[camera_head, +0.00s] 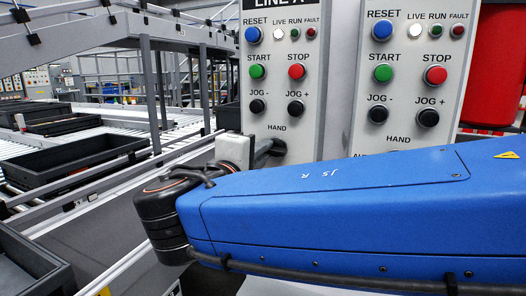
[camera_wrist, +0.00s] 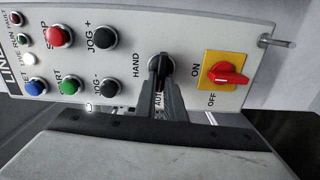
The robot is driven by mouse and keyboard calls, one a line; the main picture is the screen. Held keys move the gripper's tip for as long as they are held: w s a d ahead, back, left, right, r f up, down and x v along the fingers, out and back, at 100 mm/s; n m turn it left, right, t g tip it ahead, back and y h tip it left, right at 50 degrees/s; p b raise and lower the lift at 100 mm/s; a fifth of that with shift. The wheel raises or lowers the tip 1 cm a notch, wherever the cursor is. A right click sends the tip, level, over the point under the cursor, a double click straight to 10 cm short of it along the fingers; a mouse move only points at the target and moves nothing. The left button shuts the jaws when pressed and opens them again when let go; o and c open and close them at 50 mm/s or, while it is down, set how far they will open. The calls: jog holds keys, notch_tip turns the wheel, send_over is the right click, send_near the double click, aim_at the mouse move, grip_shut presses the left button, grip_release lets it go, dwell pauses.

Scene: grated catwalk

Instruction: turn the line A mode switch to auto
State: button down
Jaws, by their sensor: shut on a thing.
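The line A panel (camera_head: 325,95) is a light grey plate with buttons and lamps. It also shows, turned on its side, in the wrist view (camera_wrist: 115,75). Its mode switch (camera_wrist: 160,62) is a black knob between the HAND and AUTO labels; the AUTO label is partly covered. My gripper (camera_wrist: 160,76) is shut on this knob, with its dark fingers on either side. In the head view my gripper (camera_head: 268,150) reaches the panel just below the HAND label and hides the switch. The direction the knob points is hard to tell.
A red ON/OFF switch (camera_wrist: 228,76) on a yellow plate sits beside the mode switch. A JOG- button (camera_wrist: 104,84) is on the other side. A second similar panel (camera_head: 408,85) stands right. Conveyors with black trays (camera_head: 75,160) lie left.

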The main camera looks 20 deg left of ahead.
jog(key=shift+f+n, duration=0.15)
jog(key=shift+n, duration=0.45)
jog(key=c, duration=1.8)
grip_release()
jog(key=shift+c, duration=0.2)
jog(key=shift+s, duration=0.1)
jog(key=s+a, duration=0.1)
jog(key=s, duration=1.6)
jog(key=shift+a, duration=0.2)
jog(key=shift+s, duration=0.1)
